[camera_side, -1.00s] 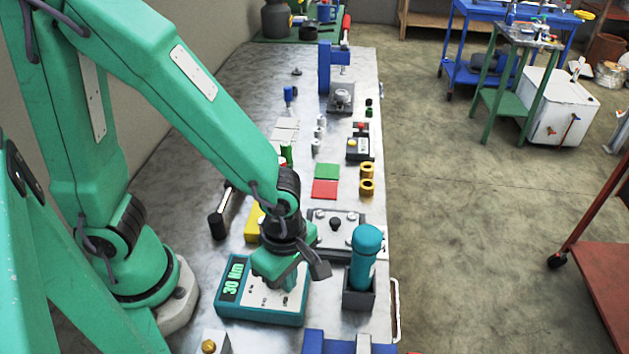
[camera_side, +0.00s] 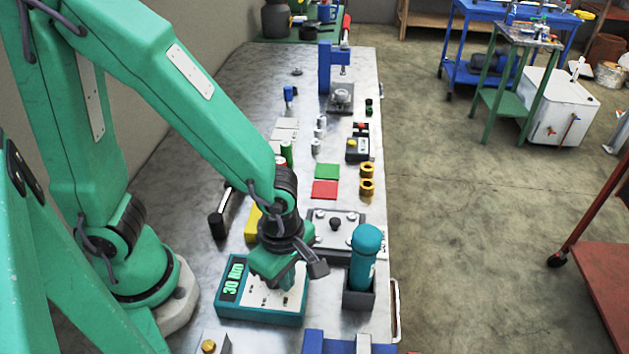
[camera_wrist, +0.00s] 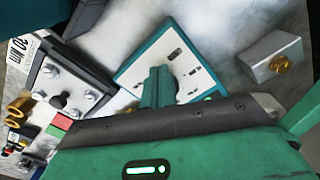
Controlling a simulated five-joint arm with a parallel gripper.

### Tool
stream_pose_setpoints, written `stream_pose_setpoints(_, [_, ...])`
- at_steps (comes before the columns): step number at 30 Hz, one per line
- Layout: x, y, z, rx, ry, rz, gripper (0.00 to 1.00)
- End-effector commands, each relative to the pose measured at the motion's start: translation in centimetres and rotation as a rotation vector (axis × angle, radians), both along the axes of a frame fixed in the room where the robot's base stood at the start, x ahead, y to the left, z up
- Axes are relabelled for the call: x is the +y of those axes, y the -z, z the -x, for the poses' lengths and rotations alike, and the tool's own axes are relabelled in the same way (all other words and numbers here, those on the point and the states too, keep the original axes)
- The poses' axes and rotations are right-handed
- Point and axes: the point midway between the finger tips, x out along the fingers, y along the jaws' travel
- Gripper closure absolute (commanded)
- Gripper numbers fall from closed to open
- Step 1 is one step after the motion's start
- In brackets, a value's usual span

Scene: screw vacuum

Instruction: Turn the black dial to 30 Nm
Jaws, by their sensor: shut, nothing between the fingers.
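The teal box (camera_side: 262,315) with a white face stands on the metal bench below my gripper. Its green display (camera_side: 233,279) reads 30 Nm in the side view. My gripper (camera_side: 288,282) points down over the right part of the white face and is shut and empty. In the wrist view the fingers (camera_wrist: 158,86) stand in front of the white face (camera_wrist: 178,62), which carries small dark marks. I cannot tell whether the fingertips touch the box.
A teal screwdriver (camera_side: 364,258) stands in a dark holder (camera_side: 358,295) close to the right. A grey plate with screws (camera_side: 335,232) lies behind. A grey block with a brass knob (camera_side: 209,346) and blue fixture (camera_side: 330,343) are in front.

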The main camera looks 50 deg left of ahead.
Motion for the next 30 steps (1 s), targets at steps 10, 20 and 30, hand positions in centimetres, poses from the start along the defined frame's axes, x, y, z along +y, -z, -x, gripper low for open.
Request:
stream_pose_setpoints(10, [0.0, 0.06, 0.58, 0.005, 0.0, -0.004, 1.0])
stream_pose_setpoints(20, [0.01, 0.09, 0.89, 0.008, 0.0, -0.006, 1.0])
stream_pose_setpoints(30, [-0.64, 0.08, 0.75, 0.006, 0.0, -0.005, 1.0])
